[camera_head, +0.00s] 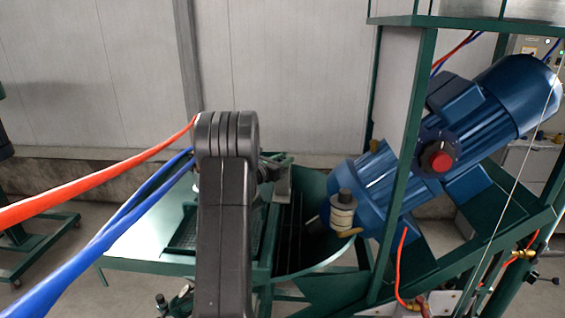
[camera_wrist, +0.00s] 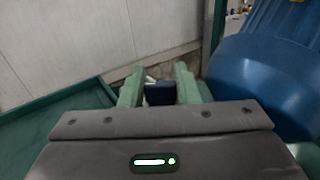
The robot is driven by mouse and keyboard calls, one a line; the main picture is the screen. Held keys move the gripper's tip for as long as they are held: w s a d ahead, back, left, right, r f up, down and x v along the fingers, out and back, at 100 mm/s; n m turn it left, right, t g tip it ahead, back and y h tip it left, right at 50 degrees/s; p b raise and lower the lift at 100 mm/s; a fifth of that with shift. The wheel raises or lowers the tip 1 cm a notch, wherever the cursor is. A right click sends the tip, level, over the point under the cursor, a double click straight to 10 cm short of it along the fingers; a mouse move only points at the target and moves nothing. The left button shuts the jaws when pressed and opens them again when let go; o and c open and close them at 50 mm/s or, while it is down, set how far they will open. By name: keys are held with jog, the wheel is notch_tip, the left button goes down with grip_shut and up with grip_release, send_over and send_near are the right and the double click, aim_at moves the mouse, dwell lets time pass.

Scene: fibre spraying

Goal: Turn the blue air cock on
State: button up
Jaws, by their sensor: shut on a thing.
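My gripper (camera_wrist: 158,77) shows in the wrist view with two pale green fingers. A small dark blue piece (camera_wrist: 160,94), apparently the blue air cock, sits between them, and the gripper is shut on it. Its far side and what it is mounted on are hidden, so I cannot tell its turn angle. A small pale bit shows just beyond it. In the head view my dark arm stands in front of the green bench and hides most of the gripper and the cock.
A big blue motor (camera_head: 435,150) stands tilted on the right inside a green frame (camera_head: 404,170); its blue body (camera_wrist: 265,75) is close on the right in the wrist view. A green bench (camera_head: 140,250) lies on the left. Red and blue hoses (camera_head: 95,185) cross the left side.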

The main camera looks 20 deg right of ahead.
jog(key=m+g+h, duration=0.1)
jog(key=m+g, duration=0.1)
jog(key=g, duration=0.2)
jog(key=m+g+h, duration=0.1)
jog(key=m+g, duration=0.2)
jog(key=shift+w+g, duration=0.1)
jog(key=shift+g, duration=0.3)
jog(key=m+g+p, duration=0.1)
jog(key=m+g, duration=0.1)
jog(key=g, duration=0.2)
jog(key=m+g+y+p, duration=0.1)
jog(key=m+g+p, duration=0.1)
jog(key=m+g, duration=0.1)
jog(key=shift+m+g, duration=0.3)
jog(key=shift+g, duration=0.4)
jog(key=shift+m+g+y, duration=0.3)
jog(key=shift+g+y, duration=0.1)
jog(key=o, duration=1)
jog(key=shift+r, duration=0.1)
notch_tip(320, 180, up, 10)
jog(key=shift+f+b, duration=0.1)
jog(key=shift+b, duration=0.55)
